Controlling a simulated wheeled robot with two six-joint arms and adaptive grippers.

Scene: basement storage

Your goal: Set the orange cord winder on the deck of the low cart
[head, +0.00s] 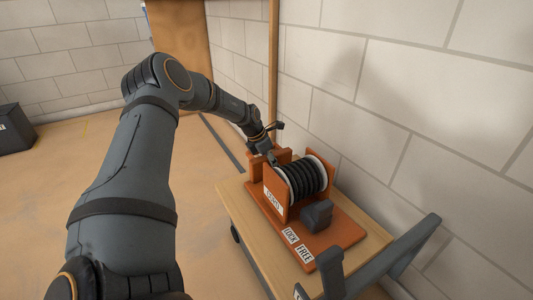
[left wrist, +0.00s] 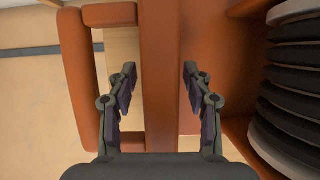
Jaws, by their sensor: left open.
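The orange cord winder (head: 335,236), with a black cord coil between pale flanges, sits upright on the wooden deck of the low cart (head: 240,216). Its base appears to lie flat on the deck. My left gripper (head: 268,150) is at the winder's far end, by the wall. In the left wrist view, the open left gripper (left wrist: 159,78) has one finger on each side of an orange bar of the winder (left wrist: 160,110), with gaps on both sides. The coil shows at the right there. My right gripper is out of view.
A block wall (head: 420,110) runs close along the cart's right side. A wooden pole (head: 273,60) stands by the wall beyond the cart. Grey bars (head: 405,248) rise at the cart's near end. A dark box (head: 14,130) is far left; the floor between is clear.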

